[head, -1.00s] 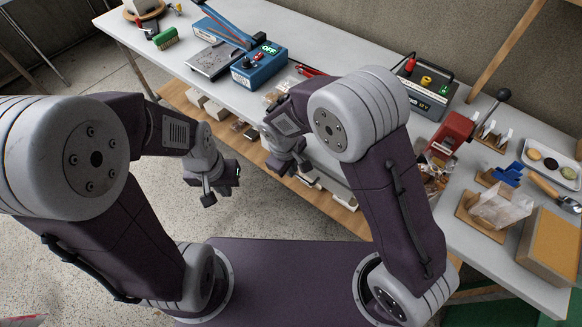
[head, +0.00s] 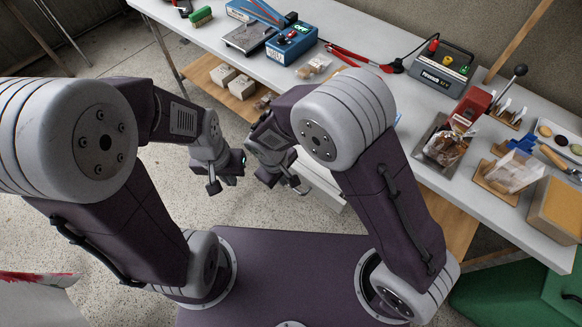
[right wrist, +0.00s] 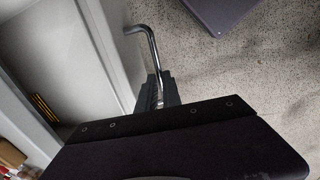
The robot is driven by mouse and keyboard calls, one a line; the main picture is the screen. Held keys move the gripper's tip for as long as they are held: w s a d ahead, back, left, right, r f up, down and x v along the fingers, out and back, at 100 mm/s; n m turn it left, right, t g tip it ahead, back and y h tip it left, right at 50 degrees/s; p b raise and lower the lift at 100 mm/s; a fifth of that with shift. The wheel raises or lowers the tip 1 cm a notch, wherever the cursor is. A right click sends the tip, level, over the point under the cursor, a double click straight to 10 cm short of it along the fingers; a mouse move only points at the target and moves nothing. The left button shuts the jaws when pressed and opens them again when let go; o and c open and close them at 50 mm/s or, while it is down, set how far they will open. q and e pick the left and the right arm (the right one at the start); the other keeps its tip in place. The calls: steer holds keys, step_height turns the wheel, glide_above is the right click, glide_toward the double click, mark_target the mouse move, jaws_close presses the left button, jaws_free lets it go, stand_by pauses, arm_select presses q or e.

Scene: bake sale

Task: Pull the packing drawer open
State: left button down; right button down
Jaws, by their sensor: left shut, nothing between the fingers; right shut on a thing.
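The packing drawer (head: 322,188) shows as a pale grey front and side below the table edge, partly hidden behind my right arm in the head view. It stands out from under the table. In the right wrist view the drawer (right wrist: 105,40) is seen from above, with part of its inside visible at the left. A bent metal bar handle (right wrist: 150,45) sticks out from its front. My right gripper (head: 288,186) is shut on this handle; the dark finger (right wrist: 152,92) shows in the right wrist view. My left gripper (head: 226,183) is shut and empty, left of the right one.
The white table (head: 385,115) carries a blue sealer (head: 291,45), a battery box (head: 440,72), a red lever press (head: 470,105) and bags. A wooden lower shelf (head: 205,75) holds boxes. Yellow-and-black strips (right wrist: 44,106) lie inside the drawer. Speckled floor is clear around my grippers.

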steer(key=shift+s+a, duration=0.65)
steer(key=shift+s, duration=0.15)
steer(key=c, duration=1.8)
jaws_free()
